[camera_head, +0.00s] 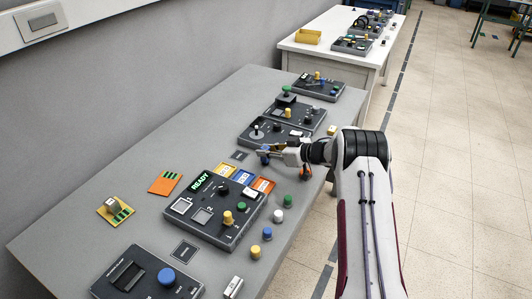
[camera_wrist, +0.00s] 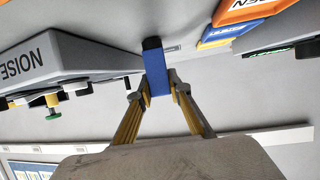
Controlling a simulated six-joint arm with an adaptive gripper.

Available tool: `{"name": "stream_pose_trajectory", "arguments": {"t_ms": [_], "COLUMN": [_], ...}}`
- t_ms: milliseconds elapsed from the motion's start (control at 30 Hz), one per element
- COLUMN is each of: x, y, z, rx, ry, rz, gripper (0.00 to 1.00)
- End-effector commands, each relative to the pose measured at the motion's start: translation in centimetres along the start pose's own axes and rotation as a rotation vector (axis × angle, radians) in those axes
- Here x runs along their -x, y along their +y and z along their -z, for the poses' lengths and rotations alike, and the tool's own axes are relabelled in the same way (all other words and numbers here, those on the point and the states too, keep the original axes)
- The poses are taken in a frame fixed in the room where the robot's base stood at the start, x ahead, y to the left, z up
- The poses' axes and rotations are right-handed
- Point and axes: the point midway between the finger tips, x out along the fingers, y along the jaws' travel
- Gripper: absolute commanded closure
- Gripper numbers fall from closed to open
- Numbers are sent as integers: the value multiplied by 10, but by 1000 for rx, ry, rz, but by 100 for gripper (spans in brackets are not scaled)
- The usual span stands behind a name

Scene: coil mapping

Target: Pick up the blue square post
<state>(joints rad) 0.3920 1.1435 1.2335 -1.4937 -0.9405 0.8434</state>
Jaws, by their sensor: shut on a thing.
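The blue square post (camera_wrist: 157,72) stands out between my fingertips in the wrist view, with a black end pointing away from me. My gripper (camera_wrist: 161,86) is shut on it, with one finger on each side. In the head view my gripper (camera_head: 270,152) is low over the grey table, behind the READY box. The post is small and partly hidden by the fingers there. I cannot tell whether it still touches the table.
The READY box (camera_head: 205,222) and yellow, blue and orange (camera_head: 261,186) label trays are close in front of my gripper. A joystick box (camera_head: 258,131) is just behind. Several round pegs (camera_head: 278,215) stand along the table's right edge. Bare table (camera_head: 190,130) lies to the left.

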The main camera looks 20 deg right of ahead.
Motion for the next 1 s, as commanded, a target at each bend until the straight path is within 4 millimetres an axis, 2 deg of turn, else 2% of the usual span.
{"name": "stream_pose_trajectory", "arguments": {"t_ms": [267,700,1000], "x": [10,32,37], "y": [0,0,0], "z": [24,78,89], "rx": [3,2,0], "ry": [1,0,0], "rz": [-1,0,0], "gripper": [100,100,100]}}
